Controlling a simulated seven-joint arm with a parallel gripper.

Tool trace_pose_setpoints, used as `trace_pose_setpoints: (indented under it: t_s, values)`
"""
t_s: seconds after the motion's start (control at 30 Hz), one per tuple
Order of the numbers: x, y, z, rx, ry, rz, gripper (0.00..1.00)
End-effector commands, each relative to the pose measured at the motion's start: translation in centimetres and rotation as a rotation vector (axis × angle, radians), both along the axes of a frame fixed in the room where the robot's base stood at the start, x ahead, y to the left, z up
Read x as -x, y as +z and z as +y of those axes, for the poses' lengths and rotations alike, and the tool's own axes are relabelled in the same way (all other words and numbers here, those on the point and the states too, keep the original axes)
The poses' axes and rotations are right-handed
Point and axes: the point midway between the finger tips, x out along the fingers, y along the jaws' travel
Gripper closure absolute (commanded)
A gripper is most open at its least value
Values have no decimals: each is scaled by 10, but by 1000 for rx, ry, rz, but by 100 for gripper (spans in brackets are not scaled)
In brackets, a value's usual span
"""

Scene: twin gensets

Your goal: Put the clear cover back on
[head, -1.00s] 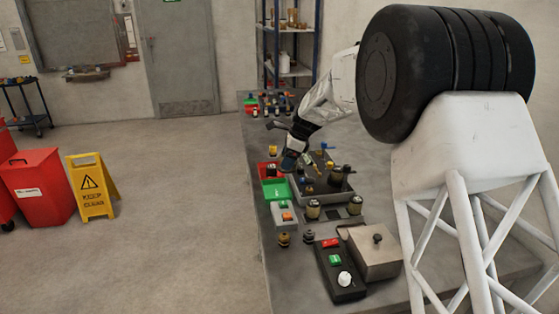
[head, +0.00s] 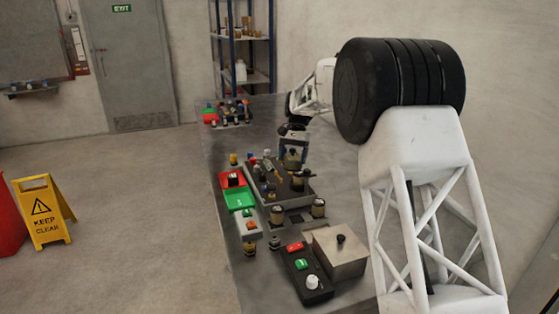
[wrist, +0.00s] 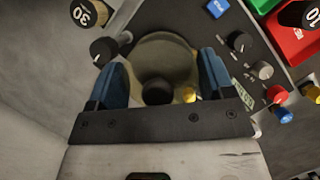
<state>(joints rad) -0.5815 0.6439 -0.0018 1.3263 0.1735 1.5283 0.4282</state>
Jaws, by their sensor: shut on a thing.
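The clear cover (head: 292,161) is a see-through, slightly yellowish round cup with a dark knob. In the head view it is at the back right of the dark control panel (head: 268,199), below my gripper (head: 294,147). In the wrist view the cover (wrist: 155,55) is between the two blue fingers of my gripper (wrist: 160,85), which is shut on it. The panel's surface and a small brass part show beside or through it. I cannot tell whether the cover touches the panel.
Knobs and coloured buttons stand on the panel close around the cover. A black post marked 30 (wrist: 90,12) is near it. The far bench middle is clear.

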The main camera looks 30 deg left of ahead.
Motion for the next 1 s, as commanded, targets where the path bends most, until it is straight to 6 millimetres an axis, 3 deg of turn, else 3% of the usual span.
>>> trace_pose_setpoints:
  t_s: [0.3,1.0]
  values:
    - [-12,4,-20,0,138,0,50]
    - [-13,0,-21,0,148,1,50]
